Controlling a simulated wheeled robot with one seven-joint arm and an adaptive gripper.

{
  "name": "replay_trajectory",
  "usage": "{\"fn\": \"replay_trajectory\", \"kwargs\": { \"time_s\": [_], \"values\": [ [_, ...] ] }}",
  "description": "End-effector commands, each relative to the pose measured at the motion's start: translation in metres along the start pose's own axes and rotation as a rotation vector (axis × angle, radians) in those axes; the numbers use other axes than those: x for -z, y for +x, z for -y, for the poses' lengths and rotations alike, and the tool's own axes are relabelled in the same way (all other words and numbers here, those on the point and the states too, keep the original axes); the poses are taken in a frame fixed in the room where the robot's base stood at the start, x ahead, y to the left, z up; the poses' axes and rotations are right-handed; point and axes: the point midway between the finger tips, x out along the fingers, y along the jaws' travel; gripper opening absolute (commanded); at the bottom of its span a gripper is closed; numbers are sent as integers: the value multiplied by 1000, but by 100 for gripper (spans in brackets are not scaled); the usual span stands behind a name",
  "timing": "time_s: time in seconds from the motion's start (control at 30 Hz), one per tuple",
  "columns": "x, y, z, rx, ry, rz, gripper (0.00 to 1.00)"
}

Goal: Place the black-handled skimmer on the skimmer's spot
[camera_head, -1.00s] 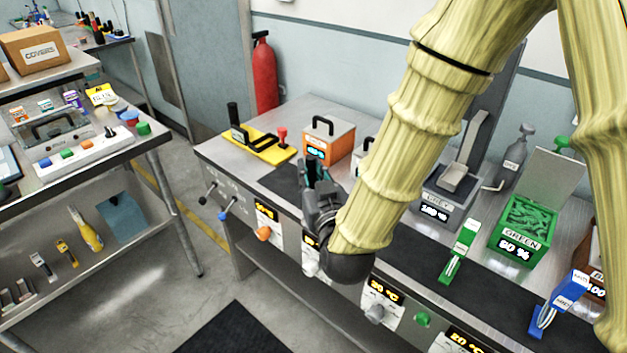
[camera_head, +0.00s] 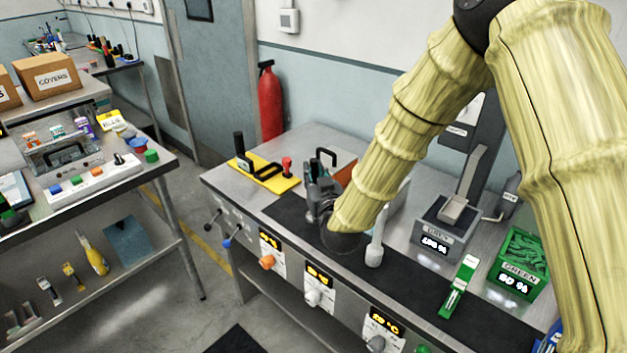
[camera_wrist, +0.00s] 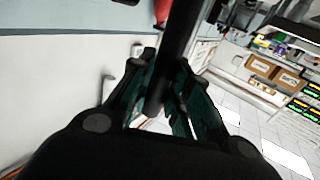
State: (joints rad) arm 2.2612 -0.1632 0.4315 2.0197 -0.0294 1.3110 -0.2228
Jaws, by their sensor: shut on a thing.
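My gripper (camera_head: 322,192) is above the dark strip along the front of the steel bench, in front of the orange box. In the wrist view its fingers (camera_wrist: 162,95) are closed around a dark rod (camera_wrist: 180,45), which looks like the black handle of the skimmer. The rod runs up out of that picture, and the skimmer's head cannot be made out. A pale rod with a rounded end (camera_head: 375,245) shows beside my forearm; I cannot tell what it belongs to. I cannot identify the skimmer's spot.
The orange box (camera_head: 346,170) is partly hidden by my arm. A yellow plate (camera_head: 268,176) with a black handle and red knob lies at the bench's left. A grey unit (camera_head: 440,232) and green bin (camera_head: 518,262) stand right. The dark strip (camera_head: 290,212) is partly bare.

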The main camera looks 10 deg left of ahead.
Motion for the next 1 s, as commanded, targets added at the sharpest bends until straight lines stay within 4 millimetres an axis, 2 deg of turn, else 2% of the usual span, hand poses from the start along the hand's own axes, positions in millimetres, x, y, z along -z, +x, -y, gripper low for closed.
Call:
{"fn": "replay_trajectory", "kwargs": {
  "time_s": [0.1, 0.33, 0.5, 0.97, 1.0],
  "values": [
    [0, 9, -3, -1, 0, -1, 0],
    [-24, 8, -2, -1, 0, 2, 0],
    [-34, 8, -2, 0, 0, 0, 0],
    [-40, 8, -2, 0, 0, -1, 0],
    [-39, 8, -2, 0, 0, 0, 26]
  ]
}}
